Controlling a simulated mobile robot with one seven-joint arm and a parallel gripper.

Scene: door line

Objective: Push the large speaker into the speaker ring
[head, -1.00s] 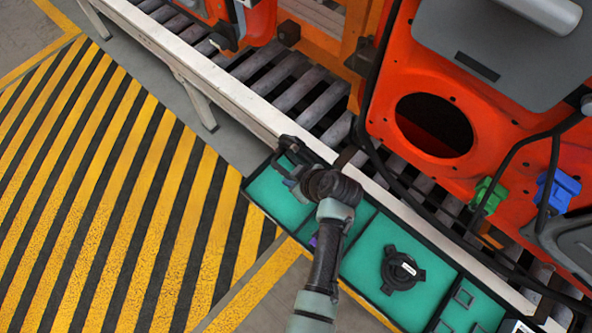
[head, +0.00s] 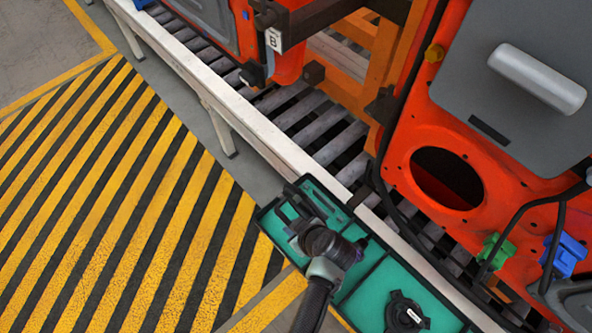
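A black round part with tabs and a small white label (head: 405,314), which looks like the speaker, lies in a teal compartment of the tray, cut by the bottom edge. The orange door panel (head: 400,165) has a large round opening (head: 447,180), which looks like the speaker ring; it is empty and dark inside. My gripper (head: 297,206) is over the tray's left compartment, to the left of the round part and well apart from it. I see nothing held in it. Its fingertips are small and dark, so their opening is unclear.
The black-edged teal tray (head: 263,212) runs along the white conveyor rail (head: 262,125). Green (head: 494,250) and blue (head: 565,255) clips and black cables sit on the door's lower right. Another orange door hangs at the top. The striped floor at left is clear.

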